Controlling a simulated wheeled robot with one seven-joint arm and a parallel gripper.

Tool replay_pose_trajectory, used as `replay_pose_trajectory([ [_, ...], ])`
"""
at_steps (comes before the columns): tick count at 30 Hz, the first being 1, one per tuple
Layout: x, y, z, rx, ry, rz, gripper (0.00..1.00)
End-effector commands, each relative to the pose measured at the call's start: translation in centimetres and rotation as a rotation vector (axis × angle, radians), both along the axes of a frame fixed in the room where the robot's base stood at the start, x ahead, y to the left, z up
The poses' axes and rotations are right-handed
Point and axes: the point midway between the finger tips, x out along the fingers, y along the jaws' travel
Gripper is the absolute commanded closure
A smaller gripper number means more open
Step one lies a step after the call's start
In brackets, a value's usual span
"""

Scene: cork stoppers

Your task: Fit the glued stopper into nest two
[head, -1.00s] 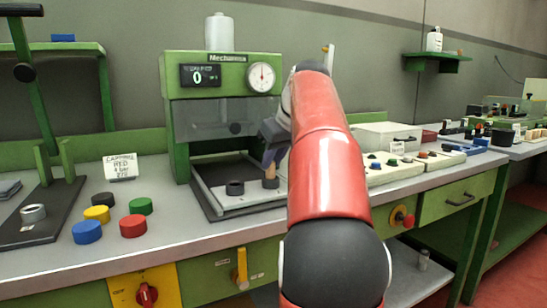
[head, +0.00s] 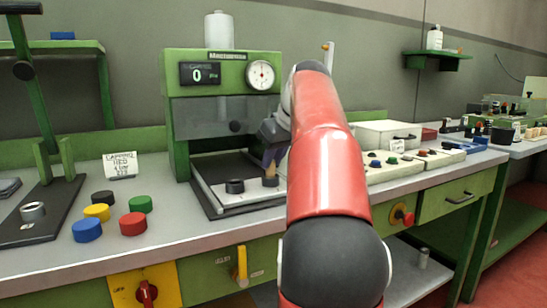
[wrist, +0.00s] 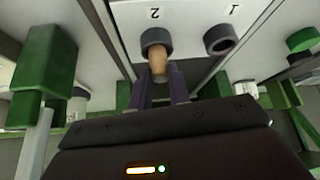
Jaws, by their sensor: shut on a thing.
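The tan cork stopper (wrist: 160,68) is between the two fingers of my gripper (wrist: 160,92), which is shut on it. Its far end overlaps the mouth of the dark collar of nest two (wrist: 154,36), marked 2, in the wrist view. I cannot tell how deep it sits. In the head view the stopper (head: 270,171) shows below my gripper (head: 274,155), over the right-hand nest. Nest one (wrist: 220,38), marked 1, is an empty dark collar; it also shows in the head view (head: 235,187). No glue can be made out.
The nests are on a pale plate in a dark tray under the green press (head: 221,88), whose dial and clear guard are above. Coloured caps (head: 133,224) lie on the bench to the left. Control boxes (head: 390,172) stand to the right of my arm.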

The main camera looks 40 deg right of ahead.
Motion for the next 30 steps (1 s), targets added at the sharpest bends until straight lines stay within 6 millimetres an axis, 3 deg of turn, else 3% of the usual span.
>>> replay_pose_trajectory([
  [19,0.00,0.01,-1.01,0.000,-0.001,0.000,1.00],
  [20,0.00,0.01,-0.95,-0.001,-0.001,-0.001,0.79],
  [24,0.00,0.01,-0.93,-0.001,-0.001,-0.001,0.61],
  [25,0.00,0.01,-0.93,0.000,-0.001,0.000,0.57],
  [30,0.00,0.00,-0.94,0.000,-0.001,0.000,0.56],
])
